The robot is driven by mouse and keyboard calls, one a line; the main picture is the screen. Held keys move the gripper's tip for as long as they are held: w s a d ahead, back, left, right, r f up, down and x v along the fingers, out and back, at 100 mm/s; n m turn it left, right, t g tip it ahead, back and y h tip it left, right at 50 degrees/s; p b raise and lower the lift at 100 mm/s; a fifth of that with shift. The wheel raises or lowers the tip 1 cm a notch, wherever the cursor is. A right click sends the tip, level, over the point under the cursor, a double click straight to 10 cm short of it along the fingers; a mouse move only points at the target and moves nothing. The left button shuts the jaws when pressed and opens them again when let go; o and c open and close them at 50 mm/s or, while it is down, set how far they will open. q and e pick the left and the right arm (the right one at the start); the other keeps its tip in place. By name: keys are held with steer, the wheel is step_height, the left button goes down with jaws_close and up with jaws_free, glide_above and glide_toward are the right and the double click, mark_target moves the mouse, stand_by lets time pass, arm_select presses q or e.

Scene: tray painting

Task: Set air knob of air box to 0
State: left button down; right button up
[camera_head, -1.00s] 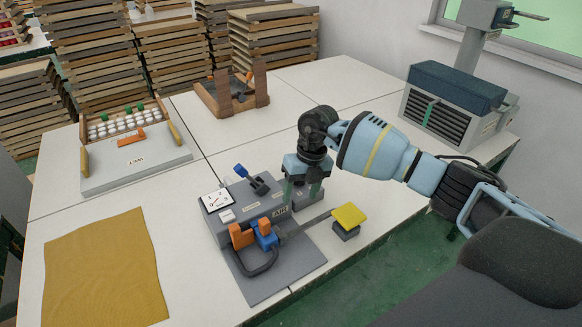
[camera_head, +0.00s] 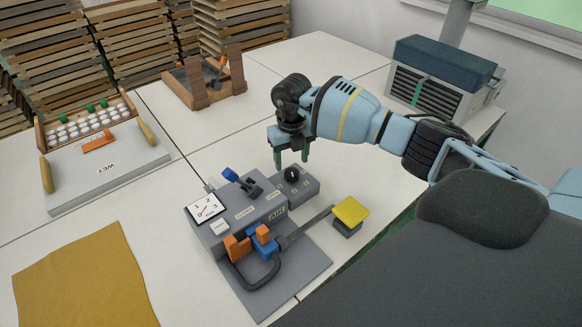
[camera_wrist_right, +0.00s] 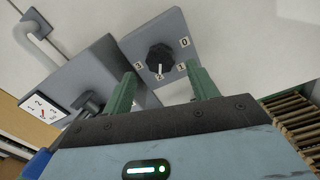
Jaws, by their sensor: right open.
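The grey air box (camera_head: 245,212) stands on the table with a dial gauge (camera_head: 206,208), a blue-tipped lever (camera_head: 240,180) and a label on its front. Its black air knob (camera_head: 291,174) sits on the right end of the box. In the right wrist view the knob (camera_wrist_right: 160,58) shows a white pointer line turned away from the 0 mark (camera_wrist_right: 184,42), toward the numbers on the side nearer my gripper. My right gripper (camera_head: 291,160) is open and empty, above the knob and apart from it; its green fingers (camera_wrist_right: 163,90) show in the wrist view. My left gripper is out of view.
An orange and blue coupling (camera_head: 252,242) with a black hose and a yellow pad (camera_head: 350,211) lie in front of the box. A tray labelled WET (camera_head: 110,170), a wooden rack (camera_head: 205,82) and a mustard cloth (camera_head: 85,280) are on the table.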

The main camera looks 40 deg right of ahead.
mark_target(292, 172)
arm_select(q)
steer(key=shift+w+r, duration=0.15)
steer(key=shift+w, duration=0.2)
arm_select(e)
steer(key=shift+f, duration=1.95)
steer(key=shift+c, duration=0.3)
steer(key=c, duration=0.9)
steer(key=shift+c, duration=0.2)
